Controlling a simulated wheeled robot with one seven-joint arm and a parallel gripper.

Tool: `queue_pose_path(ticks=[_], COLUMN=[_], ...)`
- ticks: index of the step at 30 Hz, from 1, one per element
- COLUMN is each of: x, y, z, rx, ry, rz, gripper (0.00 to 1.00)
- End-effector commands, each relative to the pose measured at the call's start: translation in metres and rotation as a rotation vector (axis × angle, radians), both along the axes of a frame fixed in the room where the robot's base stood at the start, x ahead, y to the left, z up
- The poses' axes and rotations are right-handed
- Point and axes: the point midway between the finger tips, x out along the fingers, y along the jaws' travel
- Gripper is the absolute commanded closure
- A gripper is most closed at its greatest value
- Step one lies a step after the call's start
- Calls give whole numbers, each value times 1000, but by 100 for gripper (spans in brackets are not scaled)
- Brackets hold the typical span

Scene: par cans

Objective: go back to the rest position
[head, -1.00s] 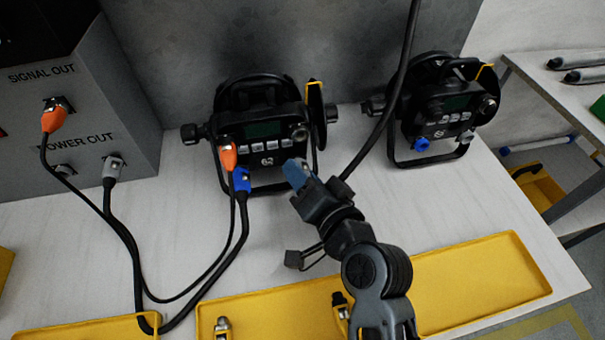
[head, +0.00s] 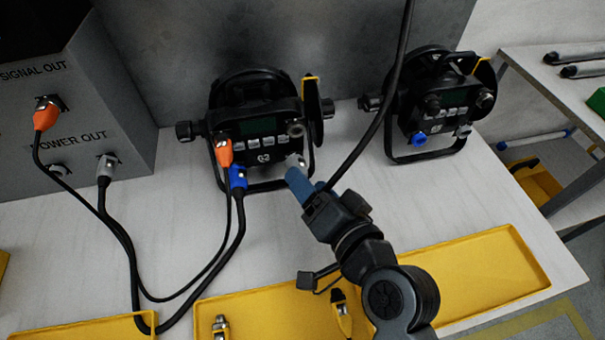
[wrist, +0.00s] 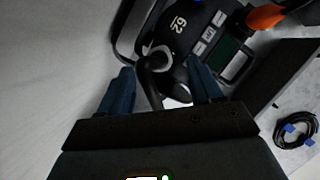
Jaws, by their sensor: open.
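My gripper (head: 298,178) is open, its blue fingers pointing at the lower right of the near par can (head: 262,128). In the wrist view my gripper (wrist: 160,88) has its two fingers apart, with the black par can (wrist: 185,42) beyond them. A dark rounded part of the can shows between the fingers; I cannot tell whether they touch it. An orange plug (head: 224,152) and a blue plug (head: 238,177) sit in the can's front, with black cables running down from them.
A second par can (head: 432,105) stands at right. A black cable (head: 385,115) hangs close behind my gripper. Yellow trays (head: 480,270) lie along the table's front. A grey box (head: 75,125) with plugged cables stands at left.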

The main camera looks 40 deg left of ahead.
Motion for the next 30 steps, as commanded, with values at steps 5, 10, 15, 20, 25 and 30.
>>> queue_pose_path(ticks=[5, 10, 15, 20, 25, 30], x=[-10, -13, -13, -13, -13, -13], y=[-21, -28, -29, -28, -28, -28], z=[5, 7, 8, 24, 55, 76], rx=[0, 0, 0, 0, 0, 0], ry=[-2, -1, -1, -2, -1, -1], rz=[-2, -1, 0, 0, -1, 0], gripper=[36, 36, 36, 36, 36, 36])
